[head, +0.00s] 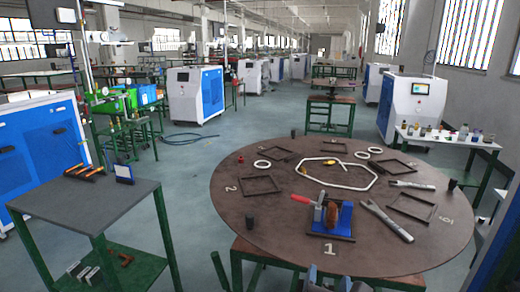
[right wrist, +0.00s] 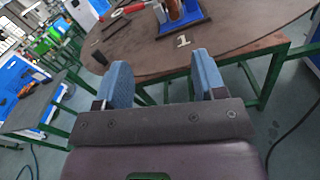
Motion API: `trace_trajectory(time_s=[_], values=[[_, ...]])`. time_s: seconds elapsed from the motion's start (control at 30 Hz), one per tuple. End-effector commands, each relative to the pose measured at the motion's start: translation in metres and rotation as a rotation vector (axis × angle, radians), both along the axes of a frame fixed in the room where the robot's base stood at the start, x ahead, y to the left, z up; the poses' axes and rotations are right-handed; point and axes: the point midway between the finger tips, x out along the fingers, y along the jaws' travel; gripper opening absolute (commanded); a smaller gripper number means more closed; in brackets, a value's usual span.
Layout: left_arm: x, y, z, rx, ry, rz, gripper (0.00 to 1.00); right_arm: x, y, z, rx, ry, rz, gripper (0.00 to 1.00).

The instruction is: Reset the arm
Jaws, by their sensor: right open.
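My right gripper (right wrist: 163,82) shows in the right wrist view with its two blue-grey fingers wide apart and nothing between them. It points toward the near edge of the round brown table (right wrist: 145,55), close to the painted number 1. In the head view, only a small grey part that may be my right gripper (head: 318,277) shows at the bottom edge, below the table's near rim. My left gripper is in neither view.
On the round table (head: 240,205) stand a blue fixture (head: 338,222) with a red-handled tool (head: 301,199), wrenches (head: 386,219), square frames and white rings. A grey-topped cart (head: 85,205) stands left. Open floor (head: 185,170) lies between them. White-and-blue cabinets line the aisle.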

Motion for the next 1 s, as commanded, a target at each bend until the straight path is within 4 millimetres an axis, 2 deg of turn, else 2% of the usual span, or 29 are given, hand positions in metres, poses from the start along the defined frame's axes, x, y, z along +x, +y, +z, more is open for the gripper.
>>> trace_trajectory(time_s=[0.17,0.3,0.57,0.77,1.0], values=[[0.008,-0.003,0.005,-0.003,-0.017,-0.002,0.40,0.004,0.011,-0.006,0.325,-0.046,0.071,0.64],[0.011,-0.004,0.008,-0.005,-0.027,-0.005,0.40,0.008,0.017,-0.013,0.659,-0.066,0.124,0.64],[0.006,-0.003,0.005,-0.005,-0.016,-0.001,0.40,0.009,0.013,-0.044,1.338,-0.051,0.139,0.64],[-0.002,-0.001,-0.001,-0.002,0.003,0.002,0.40,-0.003,-0.006,-0.082,1.886,-0.029,0.040,0.64],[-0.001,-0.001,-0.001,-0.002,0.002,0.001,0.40,-0.036,-0.047,-0.135,2.464,-0.065,-0.201,0.64]])
